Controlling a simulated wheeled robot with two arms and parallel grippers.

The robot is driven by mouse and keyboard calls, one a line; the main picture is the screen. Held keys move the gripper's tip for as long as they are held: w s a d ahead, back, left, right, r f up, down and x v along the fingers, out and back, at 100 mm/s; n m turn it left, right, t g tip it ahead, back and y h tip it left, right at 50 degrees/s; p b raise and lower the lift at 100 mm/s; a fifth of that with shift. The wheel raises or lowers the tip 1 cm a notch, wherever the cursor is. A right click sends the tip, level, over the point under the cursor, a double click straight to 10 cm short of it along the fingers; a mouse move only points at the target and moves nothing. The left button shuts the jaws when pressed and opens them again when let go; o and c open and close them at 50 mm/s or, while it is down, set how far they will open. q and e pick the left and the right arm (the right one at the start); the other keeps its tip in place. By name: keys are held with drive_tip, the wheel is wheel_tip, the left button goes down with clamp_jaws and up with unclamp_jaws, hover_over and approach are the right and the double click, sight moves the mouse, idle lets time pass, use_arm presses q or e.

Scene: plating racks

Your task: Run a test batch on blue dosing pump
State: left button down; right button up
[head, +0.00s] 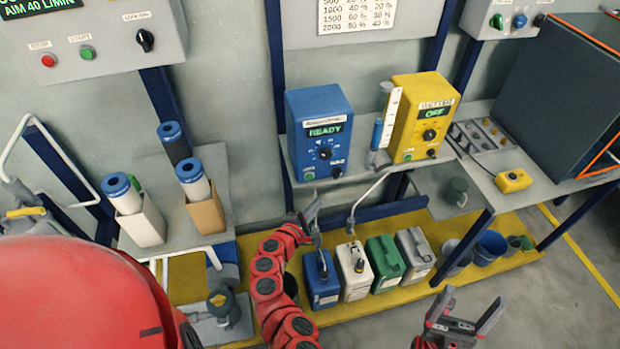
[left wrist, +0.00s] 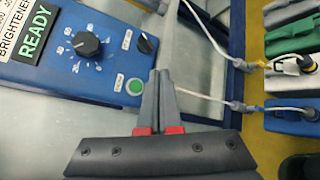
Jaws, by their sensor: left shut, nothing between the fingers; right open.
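The blue dosing pump (head: 318,106) stands on the shelf with its display reading READY. Its front panel (left wrist: 110,62) fills the upper left of the left wrist view, with a large black dial (left wrist: 86,44), a smaller black knob (left wrist: 147,43) and a green button (left wrist: 135,87). The green button (head: 309,174) is at the panel's lower left in the head view. My left gripper (head: 311,203) is shut and empty, just below the pump's front; its fingertips (left wrist: 160,76) appear beside the green button, contact not visible. My right gripper (head: 465,312) is open and empty, over the floor at lower right.
A yellow pump (head: 420,115) reading OFF stands right of the blue one, with a clear measuring tube (head: 387,118) between them. Blue, white, green and grey canisters (head: 384,262) stand below on a yellow platform. Thin hoses run to some canisters. Filter cartridges (head: 124,195) stand left.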

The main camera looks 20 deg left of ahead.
sight(313, 179)
use_arm(q)
drive_tip(key=w+a+b, duration=0.1)
drive_tip(key=w+a, duration=0.2)
drive_tip(key=w, duration=0.2)
drive_tip(key=shift+w+a, duration=0.25)
drive_tip(key=shift+a, duration=0.1)
drive_tip(key=shift+f, duration=0.1)
idle(1.7)
drive_tip(key=shift+w+a, duration=0.25)
drive_tip(key=shift+w, duration=0.1)
drive_tip(key=shift+w+a+b, duration=0.3)
drive_tip(key=shift+w+b, duration=0.1)
drive_tip(key=shift+b, duration=0.1)
idle(0.7)
drive_tip(key=shift+s+d, duration=0.55)
drive_tip(key=shift+s, duration=0.25)
